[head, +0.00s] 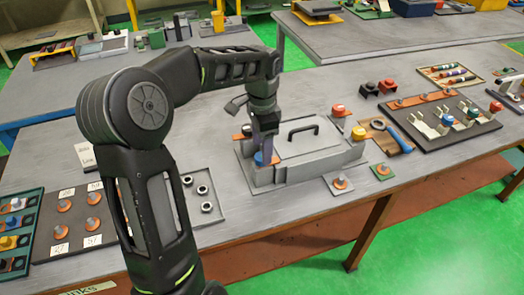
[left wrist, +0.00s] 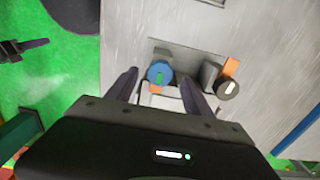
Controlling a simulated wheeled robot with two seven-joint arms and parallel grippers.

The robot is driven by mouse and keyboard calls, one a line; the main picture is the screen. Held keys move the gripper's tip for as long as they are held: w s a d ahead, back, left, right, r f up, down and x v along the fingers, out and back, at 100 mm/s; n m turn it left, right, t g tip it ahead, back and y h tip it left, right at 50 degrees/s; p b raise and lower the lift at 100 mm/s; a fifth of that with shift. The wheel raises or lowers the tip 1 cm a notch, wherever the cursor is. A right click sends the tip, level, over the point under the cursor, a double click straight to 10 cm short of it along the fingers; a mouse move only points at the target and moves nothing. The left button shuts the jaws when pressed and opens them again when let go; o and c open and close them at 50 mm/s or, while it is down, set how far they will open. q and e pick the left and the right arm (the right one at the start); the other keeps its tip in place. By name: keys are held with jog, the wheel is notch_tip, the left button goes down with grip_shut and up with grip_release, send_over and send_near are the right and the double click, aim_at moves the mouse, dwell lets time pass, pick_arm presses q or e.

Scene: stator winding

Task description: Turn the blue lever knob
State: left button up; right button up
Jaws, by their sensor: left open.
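The blue lever knob (head: 259,158) is at the left end of a grey box (head: 310,150) with a black handle on its lid. In the left wrist view the blue knob (left wrist: 159,72) shows a green mark on its round face and a bit of orange below it. My left gripper (head: 265,143) points down over the knob and partly hides it. Its two dark fingers (left wrist: 158,82) are open, one on each side of the knob. I cannot tell whether they touch it. My right gripper is not in view.
A dark round knob with a white mark and an orange lever (left wrist: 229,88) sits close to the right finger. A red knob (head: 338,110) and a yellow knob (head: 358,133) are on the box's right side. A tray of nuts (head: 203,195) lies left of the box.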

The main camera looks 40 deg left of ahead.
pick_arm(q)
jog(key=shift+f, duration=1.45)
jog(key=shift+c, duration=0.5)
grip_shut()
